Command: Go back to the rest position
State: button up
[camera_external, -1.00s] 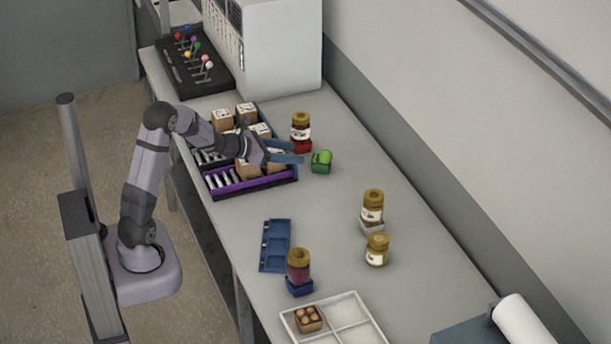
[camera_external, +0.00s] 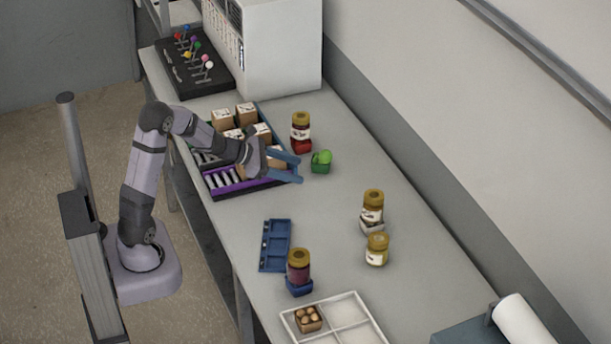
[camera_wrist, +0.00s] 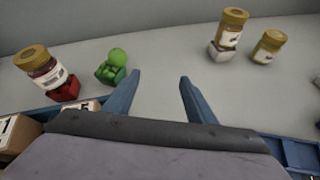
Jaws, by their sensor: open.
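My gripper (camera_external: 291,168) is open and empty. It hangs over the right edge of the box tray (camera_external: 258,185), with its blue fingers pointing to the right, towards the bare table. In the wrist view the two blue fingers (camera_wrist: 158,90) are spread apart with only grey table between them. The green block with a round green top (camera_external: 321,161) stands just beyond the fingertips, apart from them. It also shows left of the fingers in the wrist view (camera_wrist: 113,68).
A jar on a red block (camera_external: 301,133) stands behind the green block. Two more jars (camera_external: 372,209) (camera_external: 377,249) stand to the right. A blue rack (camera_external: 275,245), a jar on a blue block (camera_external: 299,270) and a white divided tray (camera_external: 367,312) are nearer. The table's middle is clear.

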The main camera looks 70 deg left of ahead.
jog(key=s+d+f+m+g+h, duration=0.1)
jog(key=s+d+m+g, duration=0.1)
jog(key=s+d+m, duration=0.2)
jog(key=s+d+f+m+g+h+p, duration=0.1)
jog(key=s+d+m, duration=0.3)
jog(key=d, duration=0.4)
jog(key=s+d+f+m+g+h, duration=0.1)
jog(key=s+d+m+g, duration=0.3)
jog(key=d+m, duration=0.1)
jog(key=shift+s+d+f+m, duration=0.25)
jog(key=shift+d+f+m, duration=0.15)
jog(key=shift+m, duration=0.4)
jog(key=s+m+g, duration=0.1)
jog(key=s+m, duration=0.1)
jog(key=s+d+f+m+g+p, duration=0.1)
jog(key=s+m, duration=0.1)
jog(key=s, duration=0.1)
jog(key=s+d+m+g+y, duration=0.1)
jog(key=s+m, duration=0.1)
jog(key=shift+s+f+m, duration=0.3)
jog(key=shift+s+m, duration=0.05)
jog(key=shift+m, duration=0.05)
jog(key=s+a+m+g+y+p, duration=0.1)
jog(key=s+a+m+y, duration=0.3)
jog(key=s+m, duration=0.4)
jog(key=shift+f+m+g, duration=0.3)
jog(key=shift+m+g, duration=0.3)
jog(key=shift+m, duration=0.5)
jog(key=shift+o, duration=0.5)
